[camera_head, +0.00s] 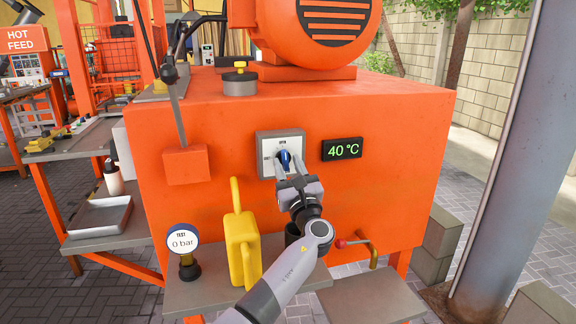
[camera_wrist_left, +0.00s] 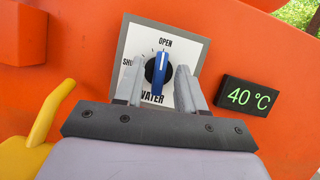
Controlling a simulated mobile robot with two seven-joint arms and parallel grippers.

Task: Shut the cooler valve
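The cooler valve is a black dial with a blue handle (camera_wrist_left: 158,78) on a pale plate (camera_wrist_left: 193,45) marked OPEN at the top, a partly hidden SHUT at the left and WATER below. The handle stands nearly upright, its white mark towards OPEN. The valve's plate also shows in the head view (camera_head: 267,142) on the orange housing. My left gripper (camera_wrist_left: 158,85) is in front of the dial, its fingers apart, one on each side of the blue handle. I cannot tell whether the right finger touches it. My right gripper is not in view.
A 40 °C display (camera_head: 342,149) is right of the valve. A yellow jug (camera_head: 242,250) and a 0 bar gauge (camera_head: 182,243) stand on the shelf below. A red-tipped lever (camera_head: 345,243) is at lower right. An orange box (camera_head: 186,165) hangs at left.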

